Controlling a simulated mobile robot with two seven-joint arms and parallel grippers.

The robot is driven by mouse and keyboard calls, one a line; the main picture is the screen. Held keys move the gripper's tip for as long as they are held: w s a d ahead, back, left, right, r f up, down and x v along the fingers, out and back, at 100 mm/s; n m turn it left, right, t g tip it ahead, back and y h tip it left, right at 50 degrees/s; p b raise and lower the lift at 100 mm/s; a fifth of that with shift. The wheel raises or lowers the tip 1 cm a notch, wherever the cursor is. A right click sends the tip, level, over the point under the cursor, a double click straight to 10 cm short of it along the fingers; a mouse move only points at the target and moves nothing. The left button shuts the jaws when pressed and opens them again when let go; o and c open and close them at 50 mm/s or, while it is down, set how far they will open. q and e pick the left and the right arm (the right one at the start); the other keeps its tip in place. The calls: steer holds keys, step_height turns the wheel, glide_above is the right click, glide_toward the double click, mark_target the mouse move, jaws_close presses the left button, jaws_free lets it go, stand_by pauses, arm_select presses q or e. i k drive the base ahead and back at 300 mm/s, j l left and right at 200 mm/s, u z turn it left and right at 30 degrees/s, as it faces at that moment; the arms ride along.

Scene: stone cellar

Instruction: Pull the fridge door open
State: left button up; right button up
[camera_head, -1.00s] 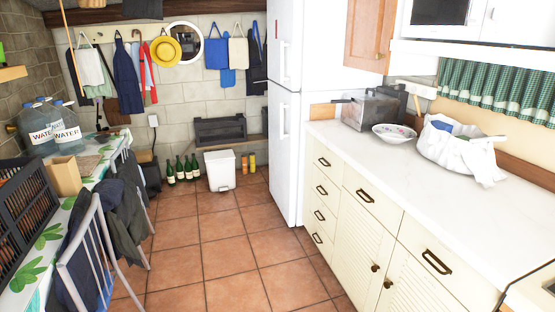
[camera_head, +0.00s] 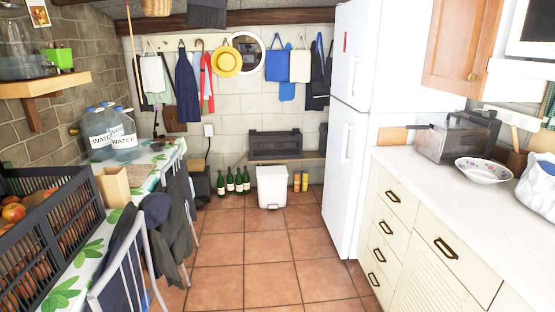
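A tall white fridge (camera_head: 345,170) stands right of the middle, past the end of the counter. Its front faces left toward the aisle and shows at a steep angle. It has an upper door (camera_head: 352,58) and a taller lower door (camera_head: 342,180), each with a white vertical handle. The upper handle (camera_head: 353,76) and the lower handle (camera_head: 348,143) are both on the front. Both doors look shut. Neither of my grippers shows in the head view.
A tiled floor aisle (camera_head: 245,265) is clear up to the fridge. A white counter (camera_head: 440,190) with drawers lines the right. A table with a black crate (camera_head: 50,225) and chairs with coats (camera_head: 165,225) line the left. A white bin (camera_head: 272,187) and green bottles (camera_head: 231,181) stand at the back.

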mark_target(348, 127)
steer(key=i, duration=1.35)
steer(key=i+z, duration=0.2)
steer(key=i, duration=0.45)
steer(key=i+j+z, duration=0.2)
steer(key=i, duration=0.4)
